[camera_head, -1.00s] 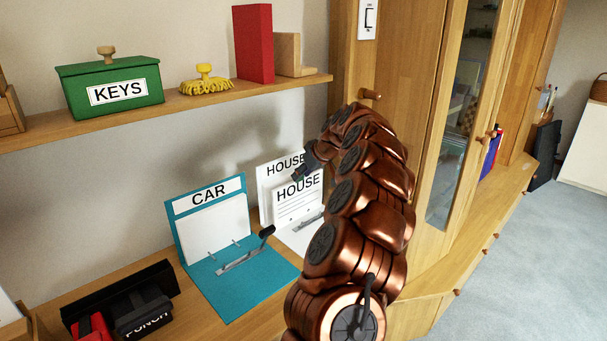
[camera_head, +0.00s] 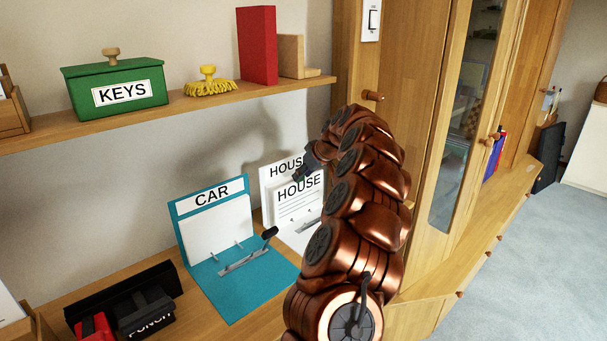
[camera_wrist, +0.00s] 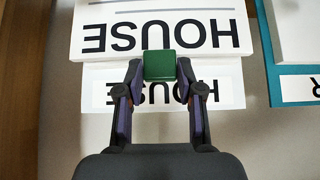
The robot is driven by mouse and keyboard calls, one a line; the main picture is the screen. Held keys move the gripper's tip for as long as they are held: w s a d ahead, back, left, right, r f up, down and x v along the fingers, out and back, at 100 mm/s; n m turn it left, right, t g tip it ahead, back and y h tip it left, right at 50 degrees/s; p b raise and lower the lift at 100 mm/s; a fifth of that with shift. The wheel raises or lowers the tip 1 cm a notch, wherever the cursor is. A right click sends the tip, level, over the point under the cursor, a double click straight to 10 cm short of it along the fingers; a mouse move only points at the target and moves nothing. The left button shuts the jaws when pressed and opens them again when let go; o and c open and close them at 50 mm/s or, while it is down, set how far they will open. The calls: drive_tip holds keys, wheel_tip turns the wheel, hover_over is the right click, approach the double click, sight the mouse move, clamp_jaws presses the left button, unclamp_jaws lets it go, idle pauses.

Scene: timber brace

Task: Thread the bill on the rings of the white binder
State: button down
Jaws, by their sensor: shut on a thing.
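The white binder (camera_head: 271,189) stands open behind the teal one, its upright cover labelled HOUSE and a grey lever on its flat part. In the wrist view its label (camera_wrist: 105,95) appears upside down. The bill (camera_head: 310,194) is a white sheet headed HOUSE with printed lines, held upright in front of the binder's cover. It also shows in the wrist view (camera_wrist: 90,40). My gripper (camera_wrist: 160,68) is shut on a small green block (camera_wrist: 159,65) at the bill's top edge. Whether the bill touches the rings is hidden from the wrist view and unclear in the head view.
A teal CAR binder (camera_head: 250,292) with a lever stands just left. A black punch (camera_head: 146,314) and a red object (camera_head: 94,328) lie farther left. Above is a shelf (camera_head: 215,104) with a green KEYS box (camera_head: 92,82). A cabinet (camera_head: 400,130) stands at right.

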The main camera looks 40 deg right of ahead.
drive_tip(key=shift+w, duration=0.8)
idle(0.4)
drive_tip(key=c, duration=0.7)
unclamp_jaws()
drive_tip(key=shift+o, duration=0.2)
drive_tip(key=o, duration=0.5)
drive_tip(key=shift+r+p, duration=1.4)
drive_tip(key=shift+r, duration=2.6)
